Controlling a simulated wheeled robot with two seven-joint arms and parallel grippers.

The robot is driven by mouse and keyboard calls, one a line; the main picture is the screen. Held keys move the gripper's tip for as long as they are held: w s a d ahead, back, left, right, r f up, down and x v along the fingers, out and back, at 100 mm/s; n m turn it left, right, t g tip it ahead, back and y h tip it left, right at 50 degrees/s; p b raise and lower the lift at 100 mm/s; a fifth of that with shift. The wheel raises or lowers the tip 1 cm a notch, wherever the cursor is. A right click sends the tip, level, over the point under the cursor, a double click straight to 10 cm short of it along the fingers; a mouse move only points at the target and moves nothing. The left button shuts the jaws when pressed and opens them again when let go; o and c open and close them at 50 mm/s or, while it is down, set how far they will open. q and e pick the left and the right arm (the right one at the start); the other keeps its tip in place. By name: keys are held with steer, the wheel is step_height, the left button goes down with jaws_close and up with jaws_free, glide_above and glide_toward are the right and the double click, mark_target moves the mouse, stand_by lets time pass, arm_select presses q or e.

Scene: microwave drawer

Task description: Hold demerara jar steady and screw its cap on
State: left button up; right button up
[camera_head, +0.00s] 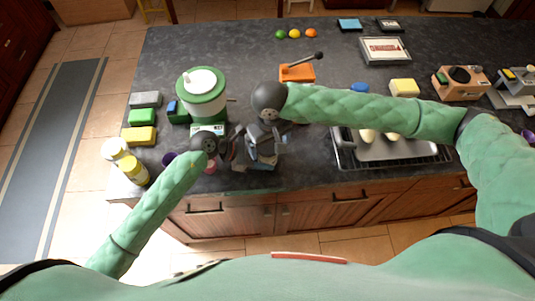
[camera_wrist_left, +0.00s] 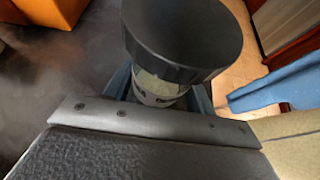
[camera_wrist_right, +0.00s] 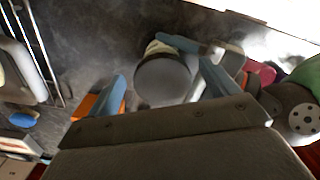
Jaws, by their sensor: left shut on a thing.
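The demerara jar (camera_wrist_left: 155,91) is a pale labelled jar in the left wrist view. Its dark ridged cap (camera_wrist_left: 183,35) sits over the mouth; I cannot tell how tightly it is seated. My left gripper (camera_head: 233,150) is shut on the jar's body below the cap. My right gripper (camera_head: 262,150) is at the jar from the right. In the right wrist view the cap's round grey top (camera_wrist_right: 163,80) lies between its blue fingers, which stand apart on either side with visible gaps. The grippers mostly hide the jar in the head view.
A green and white blender (camera_head: 204,90) stands just behind my left gripper. An orange device (camera_head: 297,72) is farther back. A rack with a metal tray (camera_head: 395,150) is to the right. Jars (camera_head: 132,168) and coloured blocks (camera_head: 141,117) are at left. The counter's front edge is close.

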steer(key=c, duration=1.2)
steer(key=m, duration=0.4)
steer(key=shift+m, duration=0.3)
steer(key=m, duration=0.4)
steer(key=shift+d+f+m, duration=0.1)
steer(key=shift+d+m, duration=0.05)
steer(key=shift+m, duration=0.15)
steer(key=m, duration=0.5)
steer(key=shift+s+f, duration=0.1)
steer(key=m, duration=0.4)
steer(key=shift+s, duration=0.15)
steer(key=o, duration=1)
steer(key=shift+o, duration=0.2)
steer(key=shift+w, duration=0.2)
